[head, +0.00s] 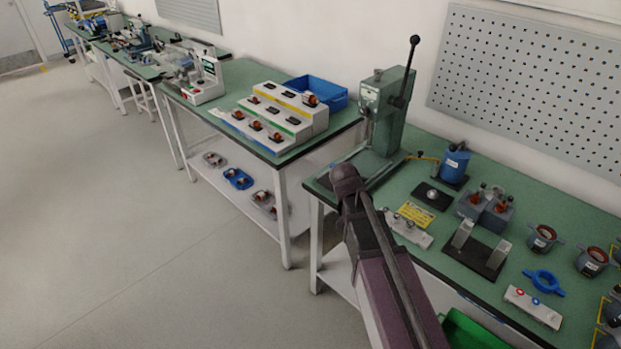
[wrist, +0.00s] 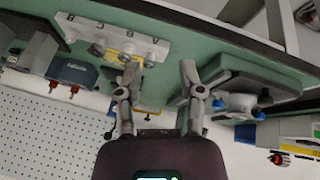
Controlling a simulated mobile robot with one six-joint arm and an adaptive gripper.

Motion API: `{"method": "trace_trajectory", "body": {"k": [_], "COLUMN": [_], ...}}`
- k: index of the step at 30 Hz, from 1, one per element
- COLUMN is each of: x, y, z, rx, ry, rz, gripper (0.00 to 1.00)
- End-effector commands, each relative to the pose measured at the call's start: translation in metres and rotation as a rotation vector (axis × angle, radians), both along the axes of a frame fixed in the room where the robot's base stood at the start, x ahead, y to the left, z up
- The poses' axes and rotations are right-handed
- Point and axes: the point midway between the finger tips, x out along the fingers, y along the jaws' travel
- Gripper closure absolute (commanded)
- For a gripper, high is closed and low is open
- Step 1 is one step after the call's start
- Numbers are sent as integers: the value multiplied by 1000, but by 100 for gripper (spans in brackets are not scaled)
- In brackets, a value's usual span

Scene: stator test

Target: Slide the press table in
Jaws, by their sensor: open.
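The green arbor press (head: 388,112) stands upright at the left end of the right-hand bench, its black lever raised. Its lower front is partly hidden by my arm in the head view. In the wrist view, a grey-green slab (wrist: 250,75) that seems to be the press base or table lies right of my fingers, with a white round part with blue bits (wrist: 240,103) by it. I cannot tell how far the table is out. My gripper (wrist: 160,68) is open and empty, fingers apart, with the slab beside the right finger.
The floor (head: 120,200) at left is clear.

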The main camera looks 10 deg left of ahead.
Motion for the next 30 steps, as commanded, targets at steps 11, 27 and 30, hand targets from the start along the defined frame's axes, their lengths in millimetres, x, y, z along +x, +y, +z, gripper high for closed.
{"method": "trace_trajectory", "body": {"k": [11,27,30], "x": [75,88,88], "y": [122,164,164], "z": [29,41,41], "rx": [-60,-41,-41], "ry": [-388,-526,-525], "rz": [-134,-167,-166], "gripper": [50,50,50]}}
